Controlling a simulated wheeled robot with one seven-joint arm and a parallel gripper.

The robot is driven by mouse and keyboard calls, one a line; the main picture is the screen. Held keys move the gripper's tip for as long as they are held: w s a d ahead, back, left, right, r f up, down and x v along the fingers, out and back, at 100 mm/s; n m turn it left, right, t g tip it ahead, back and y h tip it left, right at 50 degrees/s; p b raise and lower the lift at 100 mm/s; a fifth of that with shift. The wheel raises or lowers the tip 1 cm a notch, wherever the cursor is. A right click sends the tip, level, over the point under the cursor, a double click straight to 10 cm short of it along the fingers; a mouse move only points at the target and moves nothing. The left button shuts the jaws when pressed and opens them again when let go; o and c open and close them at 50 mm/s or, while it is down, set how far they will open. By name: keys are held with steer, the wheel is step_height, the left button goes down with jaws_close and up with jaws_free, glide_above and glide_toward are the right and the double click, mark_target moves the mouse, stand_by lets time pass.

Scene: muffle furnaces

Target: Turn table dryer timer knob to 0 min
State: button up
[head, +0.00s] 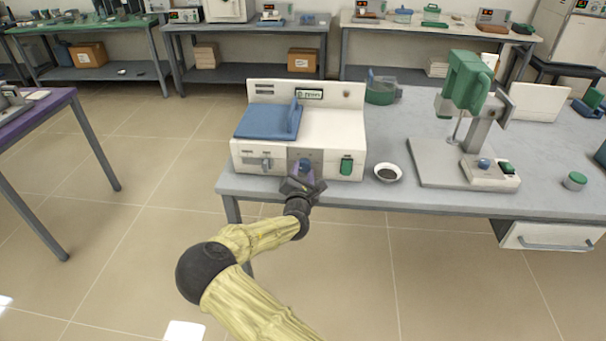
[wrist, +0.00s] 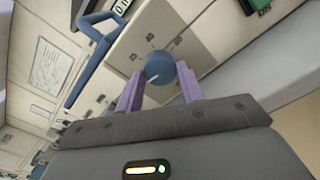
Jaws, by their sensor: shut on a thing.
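The table dryer (head: 335,126) is a white box with a blue lid on its top left, standing at the left end of the grey table. Its round blue timer knob (wrist: 159,69), with a white pointer line, shows in the wrist view on the dryer's front panel. My gripper (head: 304,170) is at the dryer's front panel in the head view. In the wrist view its two purple fingers (wrist: 160,88) are shut on the knob, one on each side. The knob's lower part lies between the fingers.
A green switch (head: 346,166) sits right of the knob on the dryer's front, and a grey control (head: 266,163) sits left. A small bowl of dark material (head: 388,173) stands right of the dryer. A green-headed stand device (head: 467,84) is farther right. The floor in front is clear.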

steer(key=shift+f, duration=0.15)
steer(key=o, duration=1)
steer(key=shift+s, duration=0.1)
steer(key=s, duration=1.7)
steer(key=shift+s+a, duration=0.15)
steer(key=shift+a, duration=0.15)
